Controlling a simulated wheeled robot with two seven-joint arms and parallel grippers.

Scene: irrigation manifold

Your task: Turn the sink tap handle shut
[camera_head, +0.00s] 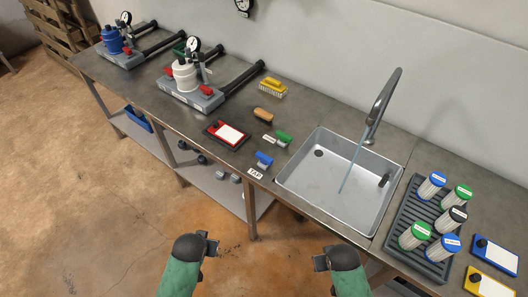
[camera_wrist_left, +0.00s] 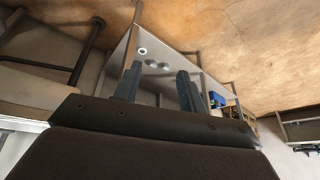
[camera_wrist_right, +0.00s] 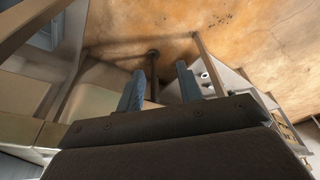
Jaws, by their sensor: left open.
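The sink tap (camera_head: 378,108) rises as a tall metal spout behind the sink (camera_head: 306,190). A thin blue stream of water (camera_head: 352,165) runs from it into the basin. A blue handle (camera_head: 264,159) sits on the counter left of the sink, close to a label reading TAP (camera_head: 255,173). A green handle (camera_head: 283,138) with its own small label is just behind it. My left gripper (camera_head: 212,244) is open and empty, low in front of the counter; its parted fingers show in the left wrist view (camera_wrist_left: 158,80). My right gripper (camera_head: 320,258) is likewise open and empty (camera_wrist_right: 160,80), apart from everything.
A rack (camera_head: 402,240) with several capped filter cartridges stands right of the sink. A red tray (camera_head: 226,134), a tan-handled tool (camera_head: 263,115) and a yellow brush (camera_head: 272,88) lie left. Two pump assemblies are farther left. The counter's front edge and a lower shelf (camera_head: 215,185) face my grippers.

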